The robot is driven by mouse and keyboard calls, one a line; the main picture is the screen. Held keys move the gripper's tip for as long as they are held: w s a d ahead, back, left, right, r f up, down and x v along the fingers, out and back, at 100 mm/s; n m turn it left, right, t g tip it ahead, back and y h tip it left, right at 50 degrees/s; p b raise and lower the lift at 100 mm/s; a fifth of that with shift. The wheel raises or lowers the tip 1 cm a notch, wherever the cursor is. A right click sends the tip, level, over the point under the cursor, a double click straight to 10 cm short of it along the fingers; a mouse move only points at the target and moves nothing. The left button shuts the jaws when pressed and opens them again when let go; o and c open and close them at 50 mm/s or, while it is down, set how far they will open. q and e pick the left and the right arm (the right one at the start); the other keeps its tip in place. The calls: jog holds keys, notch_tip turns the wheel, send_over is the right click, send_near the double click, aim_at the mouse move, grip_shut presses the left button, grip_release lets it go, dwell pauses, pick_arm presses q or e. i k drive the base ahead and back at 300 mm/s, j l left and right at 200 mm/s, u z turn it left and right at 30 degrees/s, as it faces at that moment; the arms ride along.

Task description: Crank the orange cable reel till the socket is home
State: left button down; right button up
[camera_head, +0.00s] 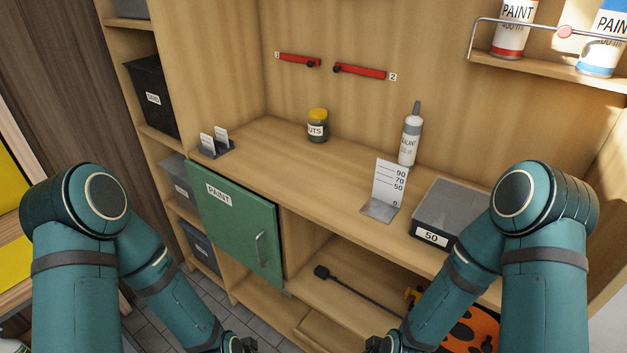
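The orange cable reel (477,324) sits low at the right, in the open space under the worktop. My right forearm covers part of it, and the bottom edge of the picture cuts it off. A small yellow-orange part (412,295) shows beside it. A black cable with a thicker dark end piece (321,271), perhaps the socket, lies on the shelf to the left of the reel. My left gripper (238,345) and my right gripper (383,345) only just show at the bottom edge. Their fingers are cut off, and neither visibly touches the reel or cable.
A green cabinet door (228,228) labelled PAINT is left of the open space. On the worktop (300,172) stand a jar (317,127), a sealant bottle (410,138), a scale card (389,184) and a grey-lidded box (448,205). Two red handles (360,72) hang behind.

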aim_at(478, 330)
jog(key=z, duration=1.35)
